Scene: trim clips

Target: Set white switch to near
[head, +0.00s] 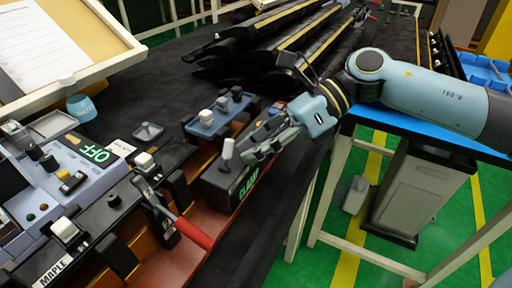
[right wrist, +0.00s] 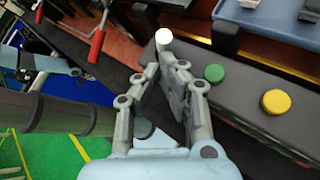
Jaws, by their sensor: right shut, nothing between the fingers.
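The white switch (head: 228,151) is a short lever with a pale tip, standing up from a dark box (head: 213,182) with a green CLAMP label on its side. It looks roughly upright in the head view; its exact tilt is hard to tell. In the right wrist view its round white tip (right wrist: 163,36) shows just beyond the fingertips. My right gripper (head: 248,157) is shut and empty, close beside the switch on its right; I cannot tell whether it touches. My left gripper is not in view.
A green button (right wrist: 214,73) and a yellow button (right wrist: 276,102) sit on the grey box beside my right fingers. A red-handled lever (head: 190,230) stands nearby at the front. A panel with a green OFF label (head: 95,152) is at left. Dark trim strips (head: 270,45) lie behind.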

